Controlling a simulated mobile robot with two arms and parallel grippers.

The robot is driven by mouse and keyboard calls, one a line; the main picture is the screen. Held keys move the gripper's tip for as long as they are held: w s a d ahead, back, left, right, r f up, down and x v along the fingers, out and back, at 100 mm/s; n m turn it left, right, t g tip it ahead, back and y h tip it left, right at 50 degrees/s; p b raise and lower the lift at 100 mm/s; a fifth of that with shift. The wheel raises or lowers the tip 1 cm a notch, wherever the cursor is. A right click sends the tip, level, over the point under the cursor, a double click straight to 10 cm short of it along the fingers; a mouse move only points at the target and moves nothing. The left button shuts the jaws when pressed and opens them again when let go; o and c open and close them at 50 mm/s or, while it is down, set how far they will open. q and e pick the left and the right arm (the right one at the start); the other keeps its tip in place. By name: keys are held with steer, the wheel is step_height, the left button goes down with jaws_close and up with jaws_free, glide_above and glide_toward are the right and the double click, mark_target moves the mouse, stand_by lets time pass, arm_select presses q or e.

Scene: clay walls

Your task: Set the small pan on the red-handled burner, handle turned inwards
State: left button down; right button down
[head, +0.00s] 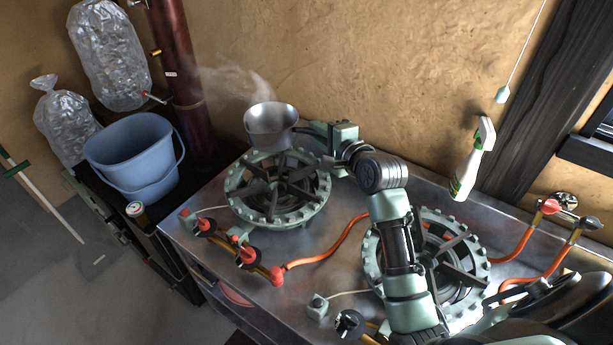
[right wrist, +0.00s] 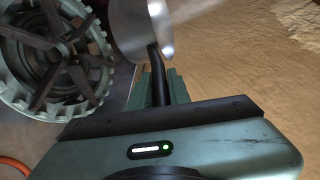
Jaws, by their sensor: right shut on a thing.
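The small grey metal pan (head: 270,122) is held above the back edge of the left burner (head: 235,207), apart from its grate as far as I can tell. My right gripper (head: 318,129) is shut on the pan's dark handle, which points right. In the right wrist view, the handle (right wrist: 155,62) runs from the pan's side (right wrist: 138,28) down into the jaws (right wrist: 160,88), and the burner (right wrist: 22,75) lies left. Red valve handles (head: 248,256) sit in front of the left burner. My left gripper is not in view.
A second burner (head: 465,240) stands to the right, partly behind my right arm. A spray bottle (head: 468,172) is near the wall. Orange hoses (head: 345,235) cross the steel counter. A blue bucket (head: 130,150) and a dark red pipe (head: 180,75) are left. Faint steam shows behind the pan.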

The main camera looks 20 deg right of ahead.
steer(key=shift+f, duration=7.5)
steer(key=c, duration=1.3)
jaws_free()
steer(key=shift+f, duration=0.2)
